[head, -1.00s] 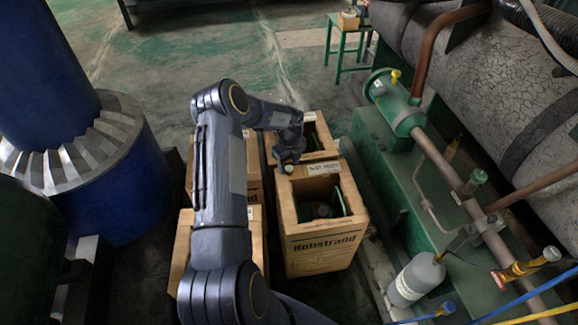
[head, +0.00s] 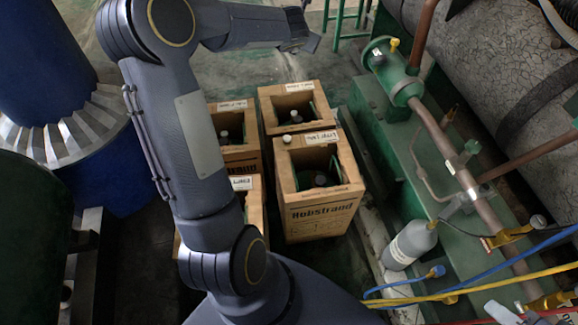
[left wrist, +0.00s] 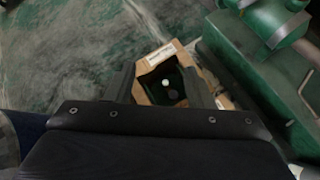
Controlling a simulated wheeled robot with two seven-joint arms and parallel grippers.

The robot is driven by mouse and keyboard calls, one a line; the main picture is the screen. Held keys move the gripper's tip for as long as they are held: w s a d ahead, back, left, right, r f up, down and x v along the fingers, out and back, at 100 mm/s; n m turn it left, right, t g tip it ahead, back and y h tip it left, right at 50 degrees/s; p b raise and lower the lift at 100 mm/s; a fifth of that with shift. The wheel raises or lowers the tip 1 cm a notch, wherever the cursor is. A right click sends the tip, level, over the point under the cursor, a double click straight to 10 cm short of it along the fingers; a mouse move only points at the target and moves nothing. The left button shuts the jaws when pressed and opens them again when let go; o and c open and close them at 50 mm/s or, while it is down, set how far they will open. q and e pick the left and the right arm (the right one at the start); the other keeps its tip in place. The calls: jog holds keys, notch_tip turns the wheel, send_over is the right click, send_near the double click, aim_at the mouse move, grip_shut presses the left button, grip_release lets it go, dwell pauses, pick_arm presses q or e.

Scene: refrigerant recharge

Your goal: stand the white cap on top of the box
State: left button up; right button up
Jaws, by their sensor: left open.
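The white cap (head: 287,139) is small and stands on the top rim of the near right cardboard box (head: 320,215), at its back left corner beside the label. The box is open on top, and a dark bottle top (head: 321,180) shows inside. My left gripper (head: 308,38) is beyond and above the boxes, apart from the cap. Its fingers in the left wrist view (left wrist: 167,82) are spread with nothing held between them. Below them shows a box with a label and a small white knob inside; I cannot tell for certain which box. My right gripper is out of view.
Another open box (head: 272,97) stands behind, with a white knob (head: 296,114) inside. Two more boxes stand at left, partly hidden by my arm. Green machinery (head: 400,160), pipes, a grey bottle (head: 410,246) and coloured hoses are at right. Floor behind the boxes is clear.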

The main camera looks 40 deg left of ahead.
pick_arm(q)
jog(key=s+d+r+m+t+h, duration=0.2)
jog(key=s+d+r+m+h, duration=0.3)
jog(key=d+m, duration=0.35)
jog(key=s+d+r+m+t+h, duration=0.2)
jog(key=s+d+r+m, duration=0.3)
jog(key=d+r+m, duration=0.4)
jog(key=s+d+f+m+g, duration=0.2)
jog(key=s+f+m, duration=0.3)
jog(key=s, duration=0.3)
jog(key=s+d+f+m+g+h, duration=0.1)
jog(key=s+d+f+m+g, duration=0.1)
jog(key=s+f+m, duration=0.3)
jog(key=s+d+f+m+g, duration=0.2)
jog(key=s+m, duration=0.6)
jog(key=s, duration=0.4)
notch_tip(320, 180, down, 3)
jog(key=shift+s+d+r+m+g+h, duration=0.1)
jog(key=shift+s+d+m+g+h, duration=0.2)
jog(key=shift+g, duration=0.5)
jog(key=shift+a, duration=0.1)
